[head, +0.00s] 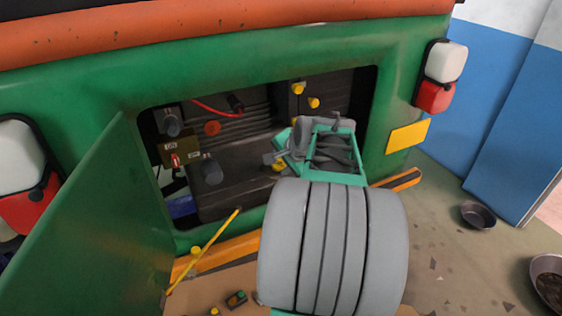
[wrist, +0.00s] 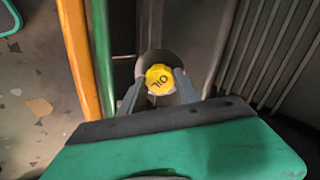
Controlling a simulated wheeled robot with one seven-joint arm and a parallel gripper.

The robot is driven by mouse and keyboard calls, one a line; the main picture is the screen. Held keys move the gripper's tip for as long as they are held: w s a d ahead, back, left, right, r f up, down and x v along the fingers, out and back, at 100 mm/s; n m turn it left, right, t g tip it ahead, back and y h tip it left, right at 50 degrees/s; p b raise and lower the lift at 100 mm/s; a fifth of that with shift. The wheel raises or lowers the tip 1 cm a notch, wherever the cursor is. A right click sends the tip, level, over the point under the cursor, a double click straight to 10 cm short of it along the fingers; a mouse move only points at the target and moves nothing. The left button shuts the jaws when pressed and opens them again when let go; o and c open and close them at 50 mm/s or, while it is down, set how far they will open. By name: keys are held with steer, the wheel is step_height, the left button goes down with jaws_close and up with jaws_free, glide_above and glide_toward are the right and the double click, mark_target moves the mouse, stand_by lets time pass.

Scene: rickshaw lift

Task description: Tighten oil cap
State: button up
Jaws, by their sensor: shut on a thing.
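The yellow oil cap (wrist: 160,77), marked "OIL", sits at a round dark opening in the engine bay in the wrist view. My gripper (wrist: 157,87) has a grey finger on either side of the cap and is shut on it. In the head view my gripper (head: 274,160) reaches into the open rear bay of the green rickshaw (head: 270,56). A bit of the yellow cap (head: 279,167) shows beside the fingers there; the rest is hidden by my arm. I cannot tell how far the cap is screwed in.
The open green hatch door (head: 90,225) stands at the left. A yellow rod (head: 203,251) slants up to the bay's lower edge. An orange bumper (head: 225,254) runs below the bay. Two yellow knobs (head: 299,88) (head: 314,102) and a red cap (head: 212,128) are inside.

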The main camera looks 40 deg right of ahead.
steer(key=shift+a+f+m+p, duration=0.1)
steer(key=shift+m+p, duration=1)
steer(key=shift+m, duration=0.2)
steer(key=o, duration=1)
steer(key=shift+f, duration=0.15)
steer(key=o, duration=0.3)
steer(key=shift+w, duration=0.1)
steer(key=shift+c, duration=0.4)
steer(key=shift+r, duration=0.2)
steer(key=shift+r, duration=0.3)
steer(key=p+v, duration=0.4)
steer(key=v, duration=0.3)
steer(key=shift+s+p, duration=0.35)
steer(key=shift+p, duration=0.05)
steer(key=shift+s, duration=0.1)
